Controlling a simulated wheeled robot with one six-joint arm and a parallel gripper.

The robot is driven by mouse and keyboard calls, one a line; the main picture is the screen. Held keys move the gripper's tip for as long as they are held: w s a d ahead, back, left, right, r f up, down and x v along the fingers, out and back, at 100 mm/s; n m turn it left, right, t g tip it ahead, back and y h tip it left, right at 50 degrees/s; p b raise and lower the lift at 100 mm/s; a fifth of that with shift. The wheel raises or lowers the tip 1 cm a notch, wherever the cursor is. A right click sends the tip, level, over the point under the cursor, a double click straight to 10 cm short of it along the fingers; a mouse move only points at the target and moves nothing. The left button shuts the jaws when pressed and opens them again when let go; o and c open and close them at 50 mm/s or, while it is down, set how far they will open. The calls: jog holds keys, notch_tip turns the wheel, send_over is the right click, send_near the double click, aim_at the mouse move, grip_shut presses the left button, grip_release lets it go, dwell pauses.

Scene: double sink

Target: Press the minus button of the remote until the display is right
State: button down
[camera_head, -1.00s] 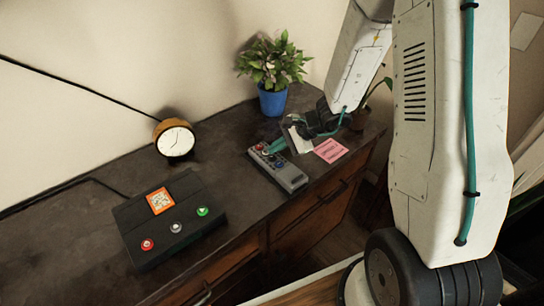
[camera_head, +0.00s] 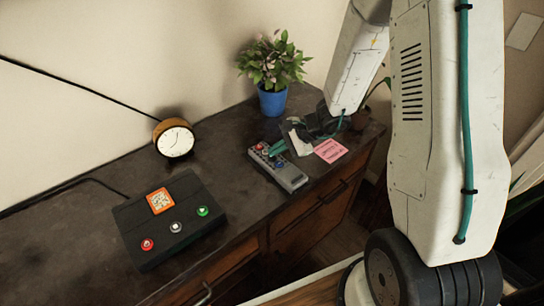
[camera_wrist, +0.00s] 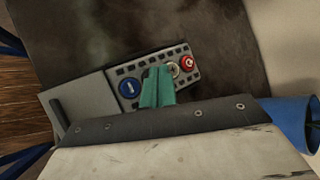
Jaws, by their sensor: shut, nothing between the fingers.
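The grey remote (camera_head: 290,178) lies on the dark cabinet top. In the wrist view the remote (camera_wrist: 90,102) shows a round blue button with a white minus-like bar (camera_wrist: 130,89), a pale button (camera_wrist: 174,69) and a red button (camera_wrist: 187,63). My gripper (camera_head: 276,148) is shut and empty, with its teal fingers over the button end of the remote. In the wrist view the fingertips (camera_wrist: 157,72) lie between the blue and pale buttons and hide part of the face. I cannot tell whether they touch it. I can read no display value on the remote.
A black box (camera_head: 150,222) with an orange patterned panel and red, white and green buttons stands at left. A round clock (camera_head: 175,141) stands behind it. A potted plant (camera_head: 272,100) is behind the remote; a pink note (camera_head: 330,151) lies at its right.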

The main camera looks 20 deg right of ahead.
jog(key=shift+f, duration=0.45)
dwell(0.6)
jog(key=shift+r, duration=0.9)
jog(key=shift+r, duration=2.5)
